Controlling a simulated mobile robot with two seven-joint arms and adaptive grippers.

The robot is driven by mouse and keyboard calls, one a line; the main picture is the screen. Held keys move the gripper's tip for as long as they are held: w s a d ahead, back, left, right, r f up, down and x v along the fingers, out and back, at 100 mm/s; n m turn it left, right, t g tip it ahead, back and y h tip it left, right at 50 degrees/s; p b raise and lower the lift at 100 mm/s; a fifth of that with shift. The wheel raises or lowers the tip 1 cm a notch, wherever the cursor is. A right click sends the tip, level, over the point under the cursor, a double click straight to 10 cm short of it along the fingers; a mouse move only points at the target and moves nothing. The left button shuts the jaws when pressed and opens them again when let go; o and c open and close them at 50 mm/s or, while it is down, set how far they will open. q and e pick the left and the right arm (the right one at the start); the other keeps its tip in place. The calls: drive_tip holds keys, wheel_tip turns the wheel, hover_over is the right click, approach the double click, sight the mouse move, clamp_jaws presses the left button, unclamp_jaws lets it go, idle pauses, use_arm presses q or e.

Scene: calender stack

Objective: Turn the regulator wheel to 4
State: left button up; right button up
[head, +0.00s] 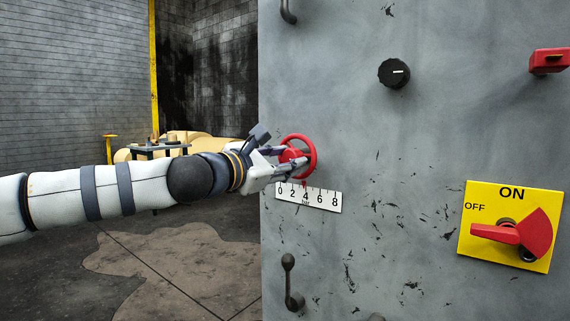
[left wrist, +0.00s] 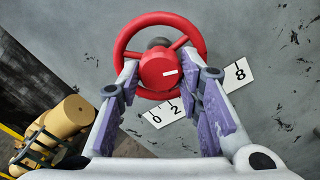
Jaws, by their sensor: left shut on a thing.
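The red regulator wheel (head: 312,148) is mounted on the grey panel, above a white scale plate (head: 325,200) marked 0, 2, 4, 6, 8. My left gripper (head: 288,157) reaches in from the left and is shut on the wheel. In the left wrist view its fingers (left wrist: 165,85) lie on both sides of the wheel's red hub (left wrist: 158,70), which bears a short white mark. The fingers hide part of the scale (left wrist: 236,76) there. The wheel's exact reading cannot be told clearly. My right gripper is not in view.
A black knob (head: 393,74) sits above right of the wheel. A red switch on a yellow ON/OFF plate (head: 480,246) is at the right, and a red handle (head: 550,61) is above it. A dark lever (head: 290,282) lies below the wheel. A small table (head: 160,149) stands behind my arm.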

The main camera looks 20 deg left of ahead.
use_arm(q)
drive_tip(key=shift+n+b, duration=0.5)
drive_tip(key=shift+n, duration=1.4)
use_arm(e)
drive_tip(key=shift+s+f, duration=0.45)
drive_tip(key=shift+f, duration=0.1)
use_arm(q)
drive_tip(key=shift+r, duration=0.1)
drive_tip(key=o, duration=1.2)
drive_tip(key=shift+c, duration=0.2)
drive_tip(key=shift+s, duration=0.1)
drive_tip(key=v, duration=1.1)
drive_tip(key=shift+s, duration=0.4)
drive_tip(key=shift+a, duration=0.15)
